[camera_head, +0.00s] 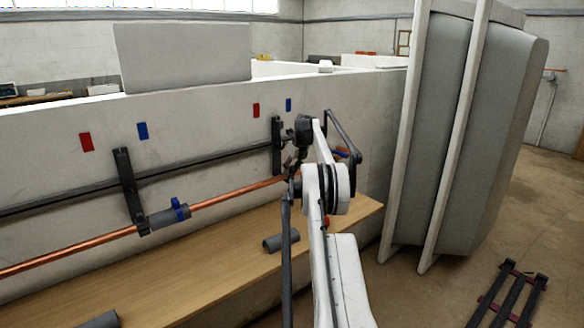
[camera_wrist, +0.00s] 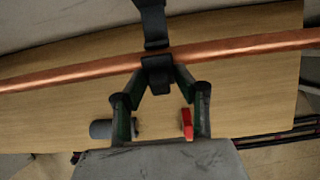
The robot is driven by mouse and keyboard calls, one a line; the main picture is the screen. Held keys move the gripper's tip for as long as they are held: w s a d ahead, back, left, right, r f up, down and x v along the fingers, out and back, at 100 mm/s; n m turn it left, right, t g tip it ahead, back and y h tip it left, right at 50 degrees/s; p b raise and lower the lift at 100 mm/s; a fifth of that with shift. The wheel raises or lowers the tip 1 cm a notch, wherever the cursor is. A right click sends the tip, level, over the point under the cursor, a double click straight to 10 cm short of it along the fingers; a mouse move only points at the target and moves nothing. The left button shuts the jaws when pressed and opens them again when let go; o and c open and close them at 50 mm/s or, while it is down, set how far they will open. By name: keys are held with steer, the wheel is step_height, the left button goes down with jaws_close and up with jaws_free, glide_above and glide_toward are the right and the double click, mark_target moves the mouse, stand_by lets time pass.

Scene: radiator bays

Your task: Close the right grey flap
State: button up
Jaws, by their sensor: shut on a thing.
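The right dark grey bracket (camera_head: 277,145) is fixed to the white wall and reaches down toward a copper pipe (camera_head: 235,195). In the wrist view this bracket (camera_wrist: 152,22) comes down to the pipe (camera_wrist: 95,68) from above. A dark grey piece (camera_wrist: 158,64), which looks like the right flap, lies at the pipe just below the bracket. My gripper (camera_wrist: 160,86) is shut on this piece, with a finger on each side. In the head view my gripper (camera_head: 292,165) is at the pipe, partly hidden by my arm. I cannot tell whether the flap is fully closed.
A left bracket (camera_head: 130,190) and a grey fitting with a blue handle (camera_head: 178,211) are farther left. A wooden bench (camera_head: 195,268) below carries grey cylinders (camera_head: 281,241). A red piece (camera_wrist: 187,124) shows between my fingers. Tall grey panels (camera_head: 470,130) stand to the right.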

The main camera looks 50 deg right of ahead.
steer(key=shift+w, duration=0.1)
stand_by(0.4)
steer(key=o, duration=0.9)
steer(key=v, duration=1.2)
steer(key=shift+w+r, duration=0.1)
steer(key=shift+w, duration=0.05)
